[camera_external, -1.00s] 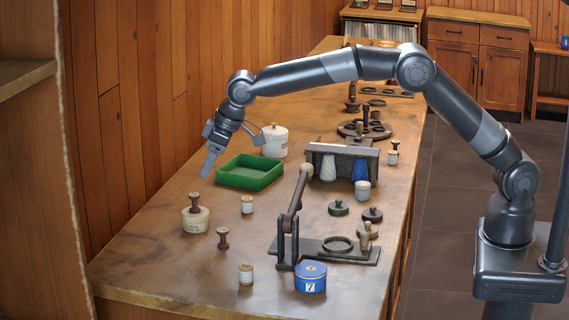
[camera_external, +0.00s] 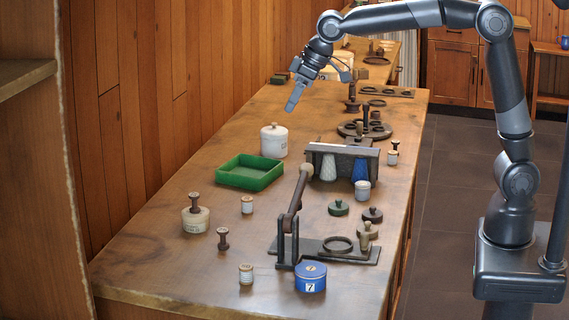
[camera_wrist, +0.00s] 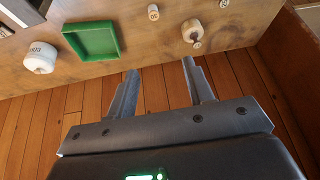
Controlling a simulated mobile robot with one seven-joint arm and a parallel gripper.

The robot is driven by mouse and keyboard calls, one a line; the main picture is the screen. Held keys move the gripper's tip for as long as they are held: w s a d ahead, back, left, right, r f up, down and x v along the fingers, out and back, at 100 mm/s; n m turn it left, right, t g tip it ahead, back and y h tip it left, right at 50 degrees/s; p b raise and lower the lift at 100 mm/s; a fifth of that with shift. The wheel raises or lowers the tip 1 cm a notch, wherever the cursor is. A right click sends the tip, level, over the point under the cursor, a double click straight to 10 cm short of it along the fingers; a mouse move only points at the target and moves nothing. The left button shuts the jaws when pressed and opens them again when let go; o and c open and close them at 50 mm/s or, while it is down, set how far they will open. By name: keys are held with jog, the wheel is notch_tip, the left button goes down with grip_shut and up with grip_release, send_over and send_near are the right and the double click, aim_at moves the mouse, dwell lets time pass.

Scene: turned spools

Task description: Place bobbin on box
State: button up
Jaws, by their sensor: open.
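I cannot tell for sure which piece the task calls the bobbin or the box. A dark brown bobbin-shaped piece (camera_external: 223,239) stands upright on the counter. A similar brown piece (camera_external: 195,203) stands on a cream round pot (camera_external: 195,222), seen also in the wrist view (camera_wrist: 192,32). White thread spools stand nearby (camera_external: 247,205) and at the front (camera_external: 246,275). A blue round tin (camera_external: 311,279) marked 7 sits at the front. My gripper (camera_external: 292,106) is open and empty, high above the counter; its parted fingers show in the wrist view (camera_wrist: 160,70).
An empty green tray (camera_external: 250,184) and a white lidded jar (camera_external: 273,142) stand left of centre. A black lever stand (camera_external: 290,235), a rack with white and blue cones (camera_external: 343,150) and small lidded pots crowd the right. The front left counter (camera_external: 150,262) is clear.

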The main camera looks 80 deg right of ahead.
jog(key=s+d+r, duration=0.1)
jog(key=s+d, duration=0.2)
jog(key=s, duration=0.6)
jog(key=s+d+r, duration=0.1)
jog(key=s+d, duration=0.2)
jog(key=s, duration=0.5)
jog(key=s+d+f, duration=0.1)
jog(key=s+f, duration=0.3)
jog(key=s, duration=0.4)
jog(key=s+d+f, duration=0.1)
jog(key=s+f, duration=0.3)
jog(key=s, duration=0.5)
jog(key=shift+s+d+m+h, duration=0.25)
jog(key=shift+d+m+h, duration=0.1)
jog(key=shift+m+h, duration=0.05)
